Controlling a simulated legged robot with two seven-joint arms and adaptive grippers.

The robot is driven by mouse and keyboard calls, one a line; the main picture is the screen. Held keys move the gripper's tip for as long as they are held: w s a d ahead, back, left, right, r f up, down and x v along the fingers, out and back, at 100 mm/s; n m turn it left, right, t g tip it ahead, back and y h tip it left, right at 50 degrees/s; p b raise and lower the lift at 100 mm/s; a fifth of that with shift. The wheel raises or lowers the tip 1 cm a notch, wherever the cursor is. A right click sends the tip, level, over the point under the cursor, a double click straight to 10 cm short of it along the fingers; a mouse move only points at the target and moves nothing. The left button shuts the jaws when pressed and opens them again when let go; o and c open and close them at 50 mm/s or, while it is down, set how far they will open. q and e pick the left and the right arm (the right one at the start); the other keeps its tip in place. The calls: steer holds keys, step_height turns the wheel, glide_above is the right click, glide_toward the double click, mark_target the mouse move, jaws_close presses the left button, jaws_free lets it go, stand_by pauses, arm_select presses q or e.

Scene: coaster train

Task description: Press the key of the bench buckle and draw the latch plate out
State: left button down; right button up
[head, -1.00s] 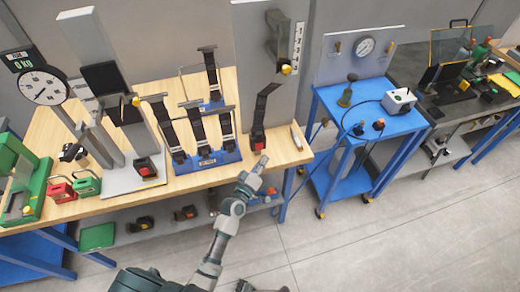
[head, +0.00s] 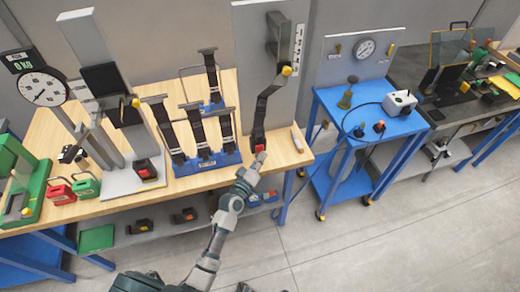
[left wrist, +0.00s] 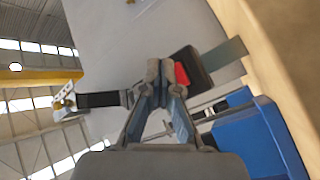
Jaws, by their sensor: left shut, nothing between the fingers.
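The bench buckle (head: 258,139) is dark with a red key (head: 260,148), near the right end of the wooden bench. A black strap (head: 263,103) runs from it up to the tall grey panel. In the left wrist view the buckle (left wrist: 197,66) and its red key (left wrist: 181,74) lie just right of the fingertips. The latch plate is hard to make out; its strap (left wrist: 99,100) enters from the left behind the fingers. My left gripper (head: 257,161) is shut and empty, its tips close to the key; contact cannot be told. My right gripper is not in view.
A blue rack with several strap buckles (head: 207,160) stands left of the buckle. A light-coloured tool (head: 297,139) lies to its right. The grey panel (head: 245,75) rises behind. A blue trolley (head: 345,110) stands further right, with clear floor in front.

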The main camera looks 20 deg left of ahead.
arm_select(q)
steer(key=shift+w+a, duration=0.1)
stand_by(0.7)
steer(key=shift+w+a, duration=0.1)
steer(key=shift+w, duration=0.1)
steer(key=shift+w+a, duration=0.3)
steer(key=shift+w, duration=0.05)
stand_by(0.8)
steer(key=shift+r, duration=0.1)
steer(key=shift+s+d+p, duration=0.45)
steer(key=shift+s+d, duration=0.05)
steer(key=shift+s, duration=0.25)
